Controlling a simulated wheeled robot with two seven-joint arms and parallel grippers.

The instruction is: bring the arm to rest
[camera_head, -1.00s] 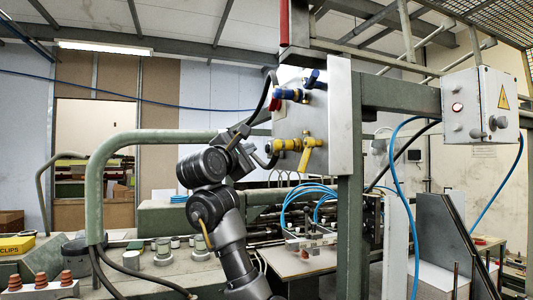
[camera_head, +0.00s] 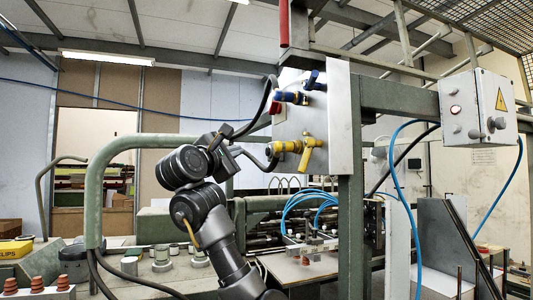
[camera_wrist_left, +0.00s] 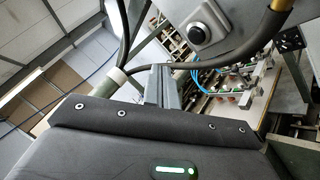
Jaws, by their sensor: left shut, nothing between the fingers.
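My left arm rises from the bottom middle of the head view, bent, with its dark round joints in front of the machine. My left gripper (camera_head: 224,135) is small and partly lost against the hoses and arm there. It is shut, with nothing seen in it. It is left of the yellow valve (camera_head: 305,148) and the blue valve (camera_head: 292,97) on the grey panel (camera_head: 340,115), apart from them in the picture. In the left wrist view, a dark padded body with a green light fills the bottom. My right gripper is not in view.
A green tube frame (camera_head: 95,190) stands left of the arm. Black hoses (camera_head: 255,112) hang beside the panel, and blue hoses (camera_head: 310,200) lie over the feeder. A control box (camera_head: 479,105) is at the right. Several suction cups (camera_head: 38,280) stand at the lower left.

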